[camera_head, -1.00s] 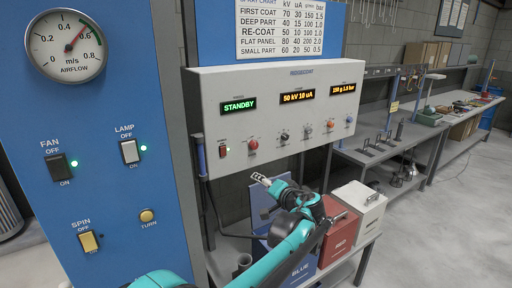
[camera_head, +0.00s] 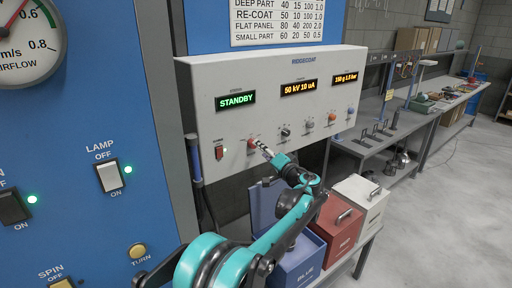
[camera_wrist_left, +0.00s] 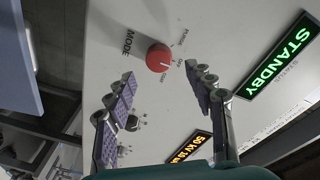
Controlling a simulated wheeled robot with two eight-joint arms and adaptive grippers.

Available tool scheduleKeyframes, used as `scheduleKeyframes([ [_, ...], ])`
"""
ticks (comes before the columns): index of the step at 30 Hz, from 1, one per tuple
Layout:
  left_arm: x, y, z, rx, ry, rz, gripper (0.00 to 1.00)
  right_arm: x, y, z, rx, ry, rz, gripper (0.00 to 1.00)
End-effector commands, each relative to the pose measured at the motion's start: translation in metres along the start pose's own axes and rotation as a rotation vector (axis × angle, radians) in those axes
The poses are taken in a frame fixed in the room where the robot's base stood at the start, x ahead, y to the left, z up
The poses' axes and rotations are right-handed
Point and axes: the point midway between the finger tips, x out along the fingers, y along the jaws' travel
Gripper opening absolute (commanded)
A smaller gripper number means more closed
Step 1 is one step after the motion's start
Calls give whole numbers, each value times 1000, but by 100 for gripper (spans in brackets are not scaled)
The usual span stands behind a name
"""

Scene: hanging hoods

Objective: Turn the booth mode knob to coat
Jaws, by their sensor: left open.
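The red mode knob (camera_head: 253,143) sits on the front of the white control panel, near the lower left. In the left wrist view the knob (camera_wrist_left: 159,57) is beside the word MODE, with small position labels around its other side. A small white mark shows on the knob; I cannot tell surely which label it points to. My left gripper (camera_head: 264,150) is just in front of the knob, at its lower right. In the left wrist view its fingers (camera_wrist_left: 163,88) are spread, and the knob lies beyond the gap between them. I cannot tell whether they touch it. My right gripper is out of view.
The control panel (camera_head: 229,70) has a lit STANDBY display (camera_head: 235,100), a red power switch (camera_head: 219,152) and more knobs to the right. Blue, red and white boxes stand below. A blue wall panel with switches is at left. The floor at right is clear.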

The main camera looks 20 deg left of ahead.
Motion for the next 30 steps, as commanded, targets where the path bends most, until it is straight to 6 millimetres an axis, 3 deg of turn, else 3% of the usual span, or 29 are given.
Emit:
scheduleKeyframes([
  [3,21,1,2,0,-3,-1,54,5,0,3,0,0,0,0],
  [9,41,1,1,0,-1,0,54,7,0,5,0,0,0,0],
  [18,44,0,0,0,0,1,54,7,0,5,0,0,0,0],
  [20,44,0,0,0,0,1,40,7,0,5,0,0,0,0],
  [24,44,0,0,0,0,1,4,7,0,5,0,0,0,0],
  [30,44,0,0,3,-1,1,4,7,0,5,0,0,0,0],
])
